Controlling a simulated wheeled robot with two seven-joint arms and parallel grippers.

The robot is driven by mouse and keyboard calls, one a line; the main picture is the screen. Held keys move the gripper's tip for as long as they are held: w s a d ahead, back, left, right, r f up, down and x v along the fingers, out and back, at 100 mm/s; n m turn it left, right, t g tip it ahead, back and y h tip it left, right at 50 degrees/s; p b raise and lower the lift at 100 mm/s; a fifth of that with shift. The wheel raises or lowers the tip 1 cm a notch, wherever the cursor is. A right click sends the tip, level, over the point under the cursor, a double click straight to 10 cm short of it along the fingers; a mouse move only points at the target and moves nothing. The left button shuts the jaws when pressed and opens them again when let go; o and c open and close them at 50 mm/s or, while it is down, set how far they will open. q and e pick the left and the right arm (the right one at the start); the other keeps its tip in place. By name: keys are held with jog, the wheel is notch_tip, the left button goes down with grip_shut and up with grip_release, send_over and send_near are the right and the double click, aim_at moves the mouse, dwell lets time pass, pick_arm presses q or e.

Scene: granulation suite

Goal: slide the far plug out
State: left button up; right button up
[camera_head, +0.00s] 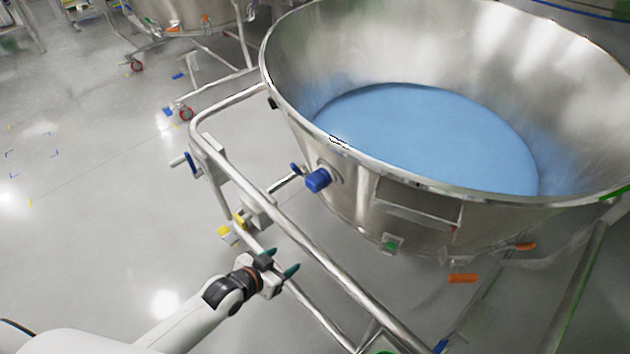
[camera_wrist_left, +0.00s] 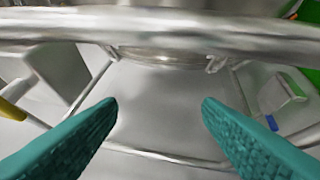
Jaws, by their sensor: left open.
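My left gripper (camera_head: 281,261) is open beside the cart's tubular rail. Its two teal fingers also show in the left wrist view (camera_wrist_left: 160,103), wide apart with nothing between them. A steel rail (camera_wrist_left: 160,32) crosses in front of them there. Near the gripper, a grey bracket on the frame carries a yellow piece (camera_head: 225,232); part of a yellow piece (camera_wrist_left: 12,110) shows at the wrist view's left edge. A blue knob (camera_head: 318,180) sits on the bowl's side, and a blue-ended pin (camera_head: 191,164) is at the frame corner. I cannot tell which is the far plug.
A large steel bowl (camera_head: 400,200) holding blue material (camera_head: 425,135) fills the right. Its tubular frame (camera_head: 300,245) stands between my arm and the bowl. Orange (camera_head: 462,278) and green (camera_head: 391,243) parts sit under the bowl. Open floor (camera_head: 80,200) lies left.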

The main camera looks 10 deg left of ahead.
pick_arm(q)
jog(key=w+d+r+m+t+h, duration=0.1)
jog(key=d+r+m+t+h, duration=0.2)
jog(key=r, duration=0.7)
jog(key=n+t+h, duration=0.1)
jog(key=t+h, duration=0.1)
send_near(309, 183)
jog(key=x, duration=1.1)
jog(key=shift+w+d+b, duration=0.3)
jog(key=shift+d, duration=0.05)
pick_arm(e)
jog(key=shift+s+d+f, duration=0.1)
jog(key=shift+s+f, duration=0.3)
jog(key=shift+s, duration=0.2)
